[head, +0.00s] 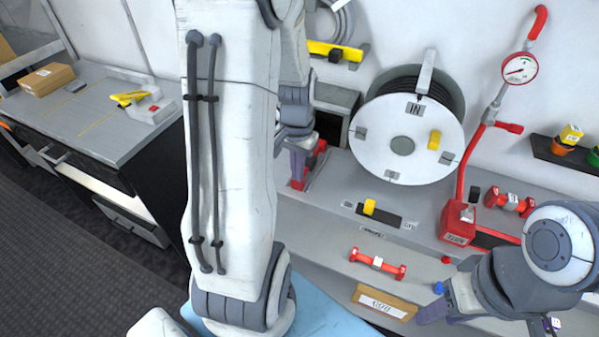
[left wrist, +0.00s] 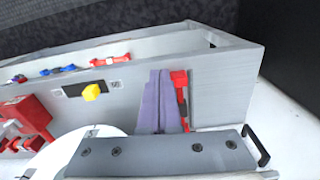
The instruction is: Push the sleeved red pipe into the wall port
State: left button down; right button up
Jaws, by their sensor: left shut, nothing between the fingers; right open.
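A red pipe piece with a white sleeve around its middle (head: 378,264) lies on the lower ledge. A similar red piece with a pale sleeve (head: 508,201) sits higher up, beside the red box. I cannot tell which is the task's pipe, and no wall port is clearly identifiable. My left gripper (head: 297,165) is shut and empty beside a red part (head: 314,166) at the left end of the bench. In the left wrist view its purple fingers (left wrist: 158,110) are together, left of that red part (left wrist: 180,90). My right gripper (head: 493,320) is open at the lower right, partly hidden by its wrist.
A white hose reel (head: 401,140) stands behind the bench, with a dark square opening (head: 338,112) to its left. A red box (head: 458,222) carries a riser with a gauge (head: 519,69). A cardboard sign (head: 385,303) lies in front. A grey counter (head: 95,110) is at left.

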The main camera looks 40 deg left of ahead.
pick_arm(q)
jog(key=shift+n, duration=0.4)
jog(key=a+f, duration=0.1)
jog(key=f, duration=0.2)
jog(key=a+f, duration=0.1)
jog(key=f, duration=0.3)
jog(key=a+f, duration=0.1)
jog(key=f, duration=0.2)
jog(key=shift+s+f+p, duration=0.35)
jog(key=shift+f, duration=0.05)
jog(key=w, duration=0.1)
jog(key=w+p, duration=0.1)
jog(key=shift+w+a+r, duration=0.25)
jog(key=shift+w+a, duration=0.05)
jog(key=shift+w+a+f, duration=0.1)
jog(key=shift+w+a, duration=0.05)
jog(key=shift+w, duration=0.5)
